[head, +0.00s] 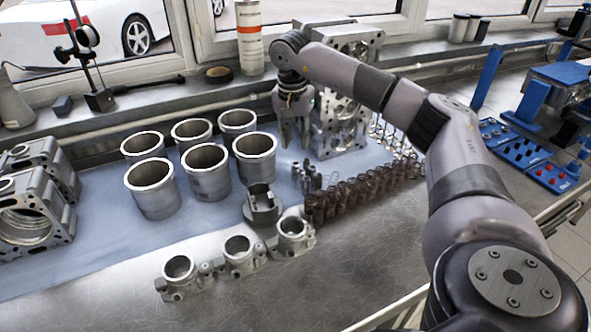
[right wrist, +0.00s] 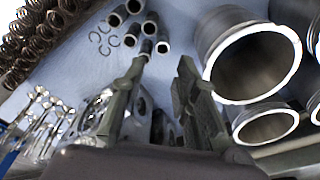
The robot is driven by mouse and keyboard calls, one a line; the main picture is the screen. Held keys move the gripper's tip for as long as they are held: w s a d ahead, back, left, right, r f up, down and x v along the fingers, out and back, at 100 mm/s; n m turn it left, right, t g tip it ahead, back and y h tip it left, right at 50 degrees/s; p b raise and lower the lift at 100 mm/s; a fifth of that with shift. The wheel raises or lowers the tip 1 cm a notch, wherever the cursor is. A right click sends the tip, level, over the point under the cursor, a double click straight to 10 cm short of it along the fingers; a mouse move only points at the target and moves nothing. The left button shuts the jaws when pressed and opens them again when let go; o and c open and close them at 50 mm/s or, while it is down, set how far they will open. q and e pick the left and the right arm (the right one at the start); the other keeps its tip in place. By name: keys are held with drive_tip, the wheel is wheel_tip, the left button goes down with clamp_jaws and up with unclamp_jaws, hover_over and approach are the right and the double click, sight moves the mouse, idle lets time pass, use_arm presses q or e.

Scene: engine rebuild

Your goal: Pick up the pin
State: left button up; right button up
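Several short hollow metal pins (head: 308,178) stand in a small group on the blue mat (head: 90,235), between the cylinder liners and the springs. They also show in the right wrist view, at the top just beyond my fingertips, and one pin (right wrist: 146,50) is close to the left finger. My right gripper (head: 295,146) points down above and behind the pins, in front of the cylinder head. In the right wrist view my right gripper (right wrist: 163,64) has its two fingers apart with nothing between them. My left gripper is not in view.
Several liners (head: 150,185) stand left of the pins. A piston (head: 261,204) stands in front, near metal housings (head: 237,255). Rows of springs (head: 350,192) and valves (head: 385,135) lie to the right. A cylinder head (head: 340,95) stands behind. Small ring clips (right wrist: 104,40) lie beside the pins.

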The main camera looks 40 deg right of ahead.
sight(296, 163)
wheel_tip(296, 163, down, 3)
drive_tip(key=shift+w+d+f, duration=0.1)
drive_tip(key=shift+d, duration=0.05)
drive_tip(key=shift+f+p, duration=0.5)
drive_tip(key=shift+f, duration=0.1)
drive_tip(key=f, duration=0.3)
drive_tip(key=f+p, duration=0.1)
drive_tip(key=shift+w+d+f, duration=0.15)
drive_tip(key=shift+w+d, duration=0.05)
drive_tip(key=shift+w, duration=0.1)
drive_tip(key=shift+c, duration=0.3)
clamp_jaws()
